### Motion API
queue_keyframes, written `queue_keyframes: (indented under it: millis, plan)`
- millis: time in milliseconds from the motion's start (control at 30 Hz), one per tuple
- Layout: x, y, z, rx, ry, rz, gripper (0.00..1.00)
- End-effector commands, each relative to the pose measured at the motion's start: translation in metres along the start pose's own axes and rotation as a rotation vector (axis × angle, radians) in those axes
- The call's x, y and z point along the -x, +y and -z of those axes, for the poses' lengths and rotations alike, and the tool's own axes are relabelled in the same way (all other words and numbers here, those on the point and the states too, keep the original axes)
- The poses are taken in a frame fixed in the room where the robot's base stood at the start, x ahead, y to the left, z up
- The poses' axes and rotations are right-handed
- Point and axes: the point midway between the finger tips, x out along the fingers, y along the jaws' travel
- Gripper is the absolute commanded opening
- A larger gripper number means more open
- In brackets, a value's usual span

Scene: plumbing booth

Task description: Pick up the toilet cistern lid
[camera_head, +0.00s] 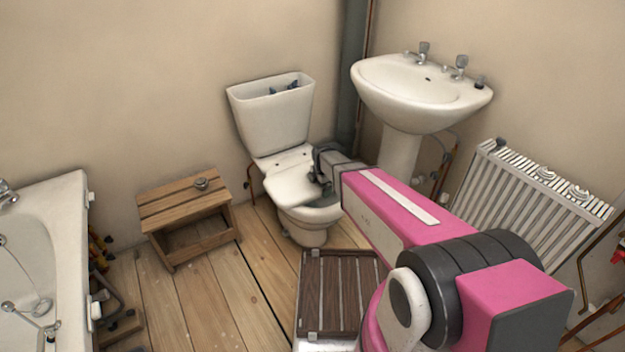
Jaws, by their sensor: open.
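The toilet (301,225) stands against the back wall. Its cistern (274,122) is open at the top, and inner fittings show inside. A flat white slab (290,187), which looks like the cistern lid, lies over the toilet bowl, slightly askew. I cannot fully tell it from the toilet's own seat cover. My gripper (321,178) is open at the right edge of this slab, above the bowl. Whether its fingers touch the slab or straddle its edge is too small to tell. My pink arm hides part of the bowl's right side.
A wooden stool (184,211) with a small metal item (201,184) on it stands left of the toilet. A basin (421,90) and a radiator (530,203) are on the right. A bathtub (55,225) is at left. A slatted mat (334,290) lies in front. Floorboards between are clear.

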Motion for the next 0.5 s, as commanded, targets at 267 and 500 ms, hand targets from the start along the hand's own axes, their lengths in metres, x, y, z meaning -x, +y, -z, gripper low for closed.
queue_keyframes:
  millis: [267,500]
  plan:
    - [0.0006,-0.0003,0.0,0.0,0.0,0.0,0.51]
    - [0.0018,0.0001,0.0,0.0,0.0,-0.003,0.11]
